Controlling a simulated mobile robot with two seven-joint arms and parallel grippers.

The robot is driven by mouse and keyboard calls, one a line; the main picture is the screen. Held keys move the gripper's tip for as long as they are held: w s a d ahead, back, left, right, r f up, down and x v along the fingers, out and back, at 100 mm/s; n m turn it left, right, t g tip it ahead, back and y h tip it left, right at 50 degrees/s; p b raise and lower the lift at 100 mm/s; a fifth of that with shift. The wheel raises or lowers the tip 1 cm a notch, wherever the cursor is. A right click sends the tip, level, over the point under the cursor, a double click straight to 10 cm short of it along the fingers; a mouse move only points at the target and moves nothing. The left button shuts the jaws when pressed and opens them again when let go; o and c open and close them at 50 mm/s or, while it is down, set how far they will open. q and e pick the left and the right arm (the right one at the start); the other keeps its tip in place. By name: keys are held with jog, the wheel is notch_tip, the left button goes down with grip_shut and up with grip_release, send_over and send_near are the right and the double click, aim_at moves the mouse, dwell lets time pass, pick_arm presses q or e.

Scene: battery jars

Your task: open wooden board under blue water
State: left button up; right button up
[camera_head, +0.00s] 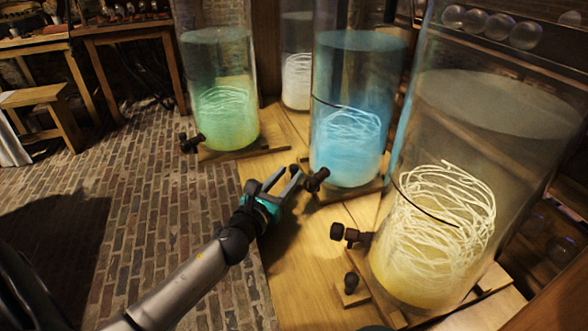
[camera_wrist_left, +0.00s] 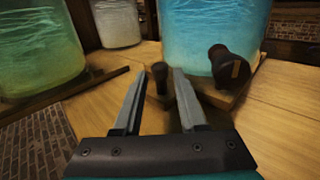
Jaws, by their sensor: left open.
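The blue-water jar (camera_head: 348,125) is a tall glass cylinder with a dark tap (camera_head: 317,179) low on its front. Under it lies a wooden board (camera_head: 345,194), partly hidden by the jar and tap. In the left wrist view the blue jar (camera_wrist_left: 205,35) fills the upper right, with the tap (camera_wrist_left: 228,65) in front. A small dark knob (camera_wrist_left: 160,78) stands at the board's left side, seen between my fingertips. My left gripper (camera_head: 287,178) is open and empty, just left of the tap; it also shows in the left wrist view (camera_wrist_left: 163,72). I cannot tell whether a fingertip touches the knob.
A green jar (camera_head: 222,110) stands at left behind, with its own tap (camera_head: 191,143). A large yellow jar (camera_head: 440,230) stands at right, with a tap (camera_head: 350,235) and a board knob (camera_head: 351,282). The wooden platform (camera_head: 300,255) is bare between them. Brick floor (camera_head: 130,190) lies left.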

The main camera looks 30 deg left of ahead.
aim_at(292, 171)
pick_arm(q)
jog(key=w, duration=0.3)
jog(key=shift+a, duration=0.15)
jog(key=shift+w, duration=0.35)
pick_arm(e)
jog(key=shift+s+r, duration=0.15)
jog(key=shift+r, duration=0.55)
pick_arm(q)
jog(key=shift+c, duration=0.4)
grip_shut()
